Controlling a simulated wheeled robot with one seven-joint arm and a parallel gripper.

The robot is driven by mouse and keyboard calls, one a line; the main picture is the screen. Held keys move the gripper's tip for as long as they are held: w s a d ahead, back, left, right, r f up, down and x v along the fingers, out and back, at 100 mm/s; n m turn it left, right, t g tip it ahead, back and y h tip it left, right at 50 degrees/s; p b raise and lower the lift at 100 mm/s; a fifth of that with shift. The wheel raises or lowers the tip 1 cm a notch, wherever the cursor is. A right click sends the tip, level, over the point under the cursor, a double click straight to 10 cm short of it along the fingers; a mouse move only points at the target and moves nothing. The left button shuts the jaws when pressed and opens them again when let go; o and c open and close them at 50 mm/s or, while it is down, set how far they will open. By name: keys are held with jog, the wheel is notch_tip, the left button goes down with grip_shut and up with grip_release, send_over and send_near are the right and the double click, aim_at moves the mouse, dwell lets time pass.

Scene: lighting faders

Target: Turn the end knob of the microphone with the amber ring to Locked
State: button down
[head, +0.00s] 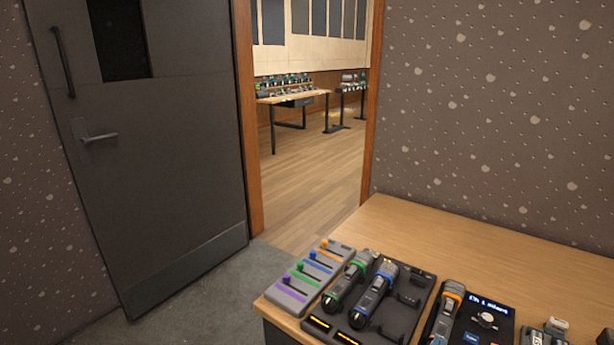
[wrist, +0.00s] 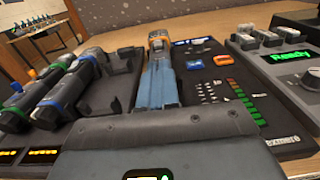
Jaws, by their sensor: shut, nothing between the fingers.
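The microphone with the amber ring (head: 447,308) lies along the left side of a dark panel with a lit display in the head view; its near end is cut off by the frame edge.
Microphones with a green ring (head: 348,282) and a blue ring (head: 375,294) lie in a dark holder to the left. A fader box (head: 308,283) stands at the table's left edge. A device reading "Ready" (wrist: 285,58) is at right. The table's back (head: 440,225) is clear.

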jog(key=shift+s+d+f, duration=0.3)
jog(key=shift+d+f, duration=0.05)
jog(key=shift+r+p, duration=0.15)
jog(key=shift+p, duration=0.2)
jog(key=shift+s+r+p, duration=0.1)
jog(key=shift+r+p, duration=0.2)
jog(key=shift+r, duration=0.05)
jog(key=shift+p+v, duration=0.85)
jog(key=shift+v, duration=2)
